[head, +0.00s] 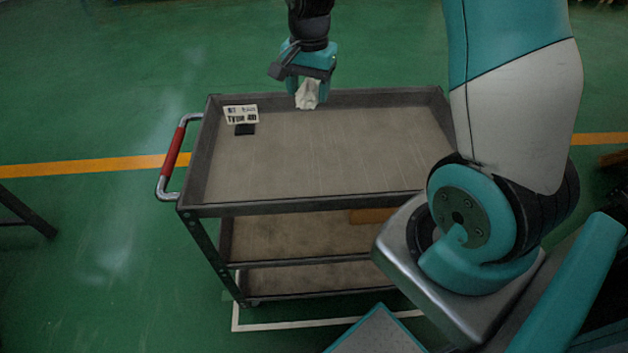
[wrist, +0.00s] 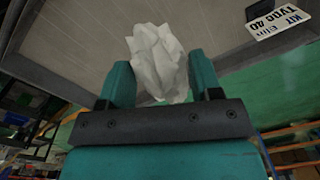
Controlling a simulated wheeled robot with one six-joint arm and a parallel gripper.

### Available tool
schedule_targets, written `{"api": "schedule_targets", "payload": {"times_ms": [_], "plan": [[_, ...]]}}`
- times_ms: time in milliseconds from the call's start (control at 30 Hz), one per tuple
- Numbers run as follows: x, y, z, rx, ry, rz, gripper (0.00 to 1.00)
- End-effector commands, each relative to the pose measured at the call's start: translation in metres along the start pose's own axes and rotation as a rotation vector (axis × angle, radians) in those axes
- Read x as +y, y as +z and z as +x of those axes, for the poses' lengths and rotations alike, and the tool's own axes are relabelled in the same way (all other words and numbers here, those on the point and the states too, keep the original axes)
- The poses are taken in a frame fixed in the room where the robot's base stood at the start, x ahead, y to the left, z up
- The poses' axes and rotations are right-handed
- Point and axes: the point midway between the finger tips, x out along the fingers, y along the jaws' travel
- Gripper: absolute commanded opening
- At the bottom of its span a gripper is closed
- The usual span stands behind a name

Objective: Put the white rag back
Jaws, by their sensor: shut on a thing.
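The white rag (head: 307,95) is crumpled and held between the fingers of my gripper (head: 309,88). In the wrist view the rag (wrist: 158,62) sits between the two teal fingers of my gripper (wrist: 160,78), which are shut on it. In the head view my gripper points down over the far edge of the cart's top tray (head: 320,160). The rag's lower end shows against the tray's far rim. I cannot tell its exact height above the tray.
A sign with black print (head: 241,114) stands by a small dark block (head: 245,129) at the tray's far left. The rest of the tray is bare. A red-gripped handle (head: 174,153) juts out on the left. A brownish-orange object (head: 371,215) lies on the shelf below.

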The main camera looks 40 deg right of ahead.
Motion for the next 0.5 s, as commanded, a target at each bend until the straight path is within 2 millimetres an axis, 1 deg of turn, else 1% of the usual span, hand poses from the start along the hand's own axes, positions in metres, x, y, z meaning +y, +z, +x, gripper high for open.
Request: {"api": "schedule_targets", "payload": {"times_ms": [33,167,267,367,500], "plan": [[0.002,-0.003,0.006,0.004,-0.003,0.041,0.36],[0.006,-0.006,0.002,0.003,-0.001,0.11,0.36],[0.007,-0.006,0.013,0.001,0.002,0.127,0.36],[0.009,-0.006,0.037,-0.002,0.005,0.129,0.36],[0.011,-0.006,0.077,-0.002,0.006,0.128,0.36]]}}
